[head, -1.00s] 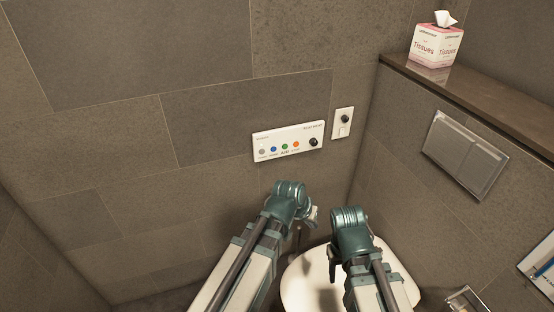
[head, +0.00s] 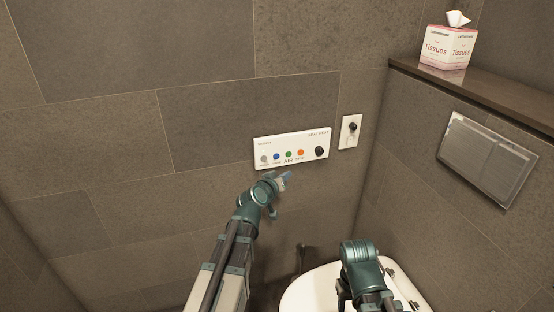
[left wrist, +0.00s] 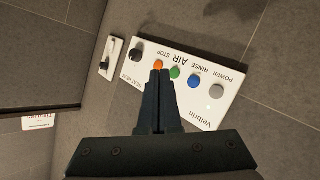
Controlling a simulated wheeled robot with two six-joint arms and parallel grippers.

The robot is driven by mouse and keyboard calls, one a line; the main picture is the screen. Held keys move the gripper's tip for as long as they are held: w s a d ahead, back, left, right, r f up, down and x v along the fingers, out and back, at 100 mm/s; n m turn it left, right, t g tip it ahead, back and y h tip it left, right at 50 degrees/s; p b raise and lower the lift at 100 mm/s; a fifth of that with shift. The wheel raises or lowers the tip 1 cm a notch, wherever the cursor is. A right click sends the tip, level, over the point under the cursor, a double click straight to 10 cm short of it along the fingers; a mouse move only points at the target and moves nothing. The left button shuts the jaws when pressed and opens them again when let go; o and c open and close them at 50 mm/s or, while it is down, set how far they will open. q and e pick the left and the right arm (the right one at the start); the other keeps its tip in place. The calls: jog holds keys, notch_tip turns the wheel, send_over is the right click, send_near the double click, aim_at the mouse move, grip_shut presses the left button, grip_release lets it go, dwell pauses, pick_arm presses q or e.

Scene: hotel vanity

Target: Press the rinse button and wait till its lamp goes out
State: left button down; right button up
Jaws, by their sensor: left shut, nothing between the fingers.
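The white control panel (head: 268,145) is on the wall. The blue rinse button (head: 276,156) sits between a grey power button (head: 264,158) and a green air button (head: 289,154). In the left wrist view, the rinse button (left wrist: 194,82) is right of my fingertips, its label beside it. My left gripper (head: 286,179) is shut and empty, just below the panel. In the left wrist view, my left gripper (left wrist: 160,73) overlaps the panel between the orange and green buttons; contact cannot be told. My right arm's fingers are hidden.
An orange stop button (head: 300,152) and black knob (head: 319,152) share the panel. A small white plate with a knob (head: 350,131) is to its right. A flush plate (head: 485,160) and tissue box (head: 448,46) are farther right. The white toilet (head: 300,295) is below.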

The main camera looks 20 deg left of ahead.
aim_at(276, 156)
pick_arm(q)
jog(key=shift+w+a, duration=0.8)
jog(key=shift+w, duration=0.4)
jog(key=shift+w+a, duration=0.85)
jog(key=shift+w, duration=0.4)
jog(key=shift+w+a, duration=0.8)
jog(key=shift+w, duration=0.4)
jog(key=shift+w+a, duration=0.2)
jog(key=shift+w, duration=0.15)
jog(key=shift+w+a, duration=0.25)
jog(key=shift+w, duration=0.05)
jog(key=shift+s+d, duration=0.1)
dwell(0.5)
jog(key=shift+s+d, duration=0.35)
jog(key=shift+s, duration=0.2)
